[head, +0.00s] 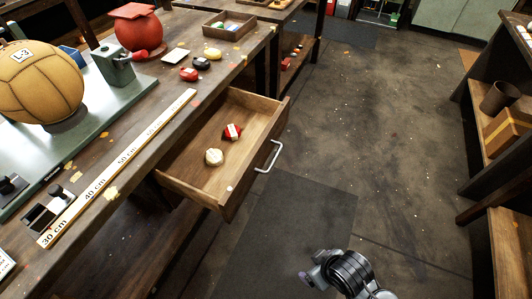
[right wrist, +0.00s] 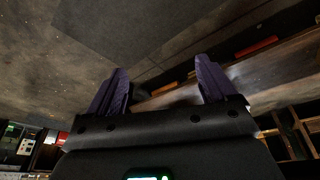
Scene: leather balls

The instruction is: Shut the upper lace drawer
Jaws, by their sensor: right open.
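The wooden drawer (head: 247,166) stands pulled out from under the workbench in the head view. Its front carries a pale bar handle (head: 271,157) facing the open floor. Inside lie a red bundle with a white label (head: 232,132) and a cream ball (head: 214,156). My right gripper (head: 307,277) is low in the head view, over the floor and apart from the drawer. In the right wrist view its purple fingers (right wrist: 161,66) are spread, with nothing between them. My left gripper is not in view.
The workbench (head: 130,150) holds a ruler strip (head: 120,165), a tan ball (head: 40,82), a red ball (head: 139,30) and an open wooden tray (head: 230,26). Shelving (head: 485,150) stands at the right. The floor (head: 370,130) between is clear, with a dark mat (head: 290,235) near the drawer.

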